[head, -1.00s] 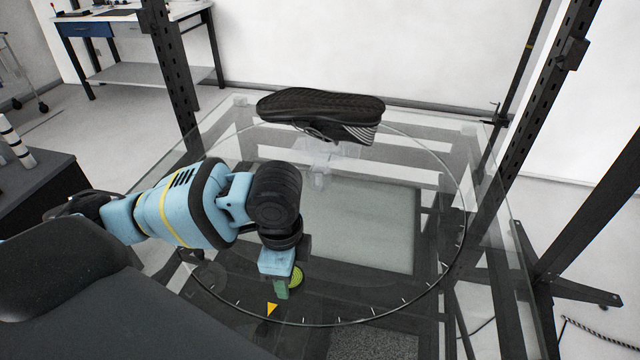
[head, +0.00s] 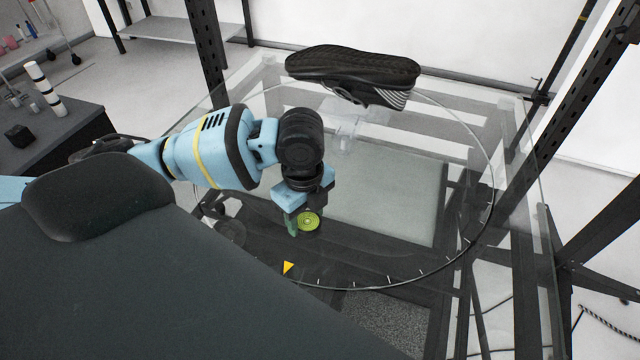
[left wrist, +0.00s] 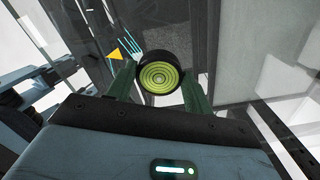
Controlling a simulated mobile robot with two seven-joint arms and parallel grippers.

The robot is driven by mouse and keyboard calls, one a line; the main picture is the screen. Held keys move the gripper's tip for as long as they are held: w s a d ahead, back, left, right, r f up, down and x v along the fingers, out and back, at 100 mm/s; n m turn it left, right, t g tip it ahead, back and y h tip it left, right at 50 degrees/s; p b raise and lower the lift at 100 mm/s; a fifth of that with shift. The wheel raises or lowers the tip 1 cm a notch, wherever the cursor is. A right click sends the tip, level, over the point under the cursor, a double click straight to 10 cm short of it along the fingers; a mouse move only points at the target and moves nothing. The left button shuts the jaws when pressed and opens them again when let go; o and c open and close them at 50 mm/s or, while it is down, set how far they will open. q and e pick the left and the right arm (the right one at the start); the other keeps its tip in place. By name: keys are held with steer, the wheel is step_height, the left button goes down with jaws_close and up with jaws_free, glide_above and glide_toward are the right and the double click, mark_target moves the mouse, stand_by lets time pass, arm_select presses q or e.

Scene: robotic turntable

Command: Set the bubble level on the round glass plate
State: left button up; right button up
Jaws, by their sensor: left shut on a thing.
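The bubble level (head: 308,221) is a small round disc with a yellow-green face and a dark rim. In the left wrist view the bubble level (left wrist: 160,76) sits between the two green fingers of my left gripper (left wrist: 160,86), which is shut on it. In the head view my left gripper (head: 301,221) points down over the front part of the round glass plate (head: 387,289). The plate is clear, with a dark rim and tick marks. I cannot tell whether the level touches the glass. My right gripper is not in view.
A black shoe (head: 352,75) is propped on a clear stand (head: 346,133) at the back of the plate. A yellow triangle marker (head: 288,267) is at the plate's front rim. Dark upright posts (head: 209,52) stand around the glass. The plate's right side is free.

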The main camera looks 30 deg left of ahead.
arm_select(q)
steer(key=w+a, duration=0.1)
steer(key=w, duration=0.1)
steer(key=w+a, duration=0.1)
steer(key=w, duration=0.2)
steer(key=w+a, duration=0.1)
steer(key=w, duration=0.2)
steer(key=shift+w+a+f+b, duration=0.1)
steer(key=shift+a+f+b, duration=0.2)
steer(key=shift+f, duration=0.1)
steer(key=shift+w, duration=0.1)
steer(key=shift+w+a, duration=0.15)
steer(key=shift+w, duration=0.1)
steer(key=shift+f, duration=1.8)
steer(key=shift+f, duration=0.15)
steer(key=o, duration=1)
step_height(320, 180, up, 12)
steer(key=shift+r+p, duration=0.2)
steer(key=shift+p, duration=0.2)
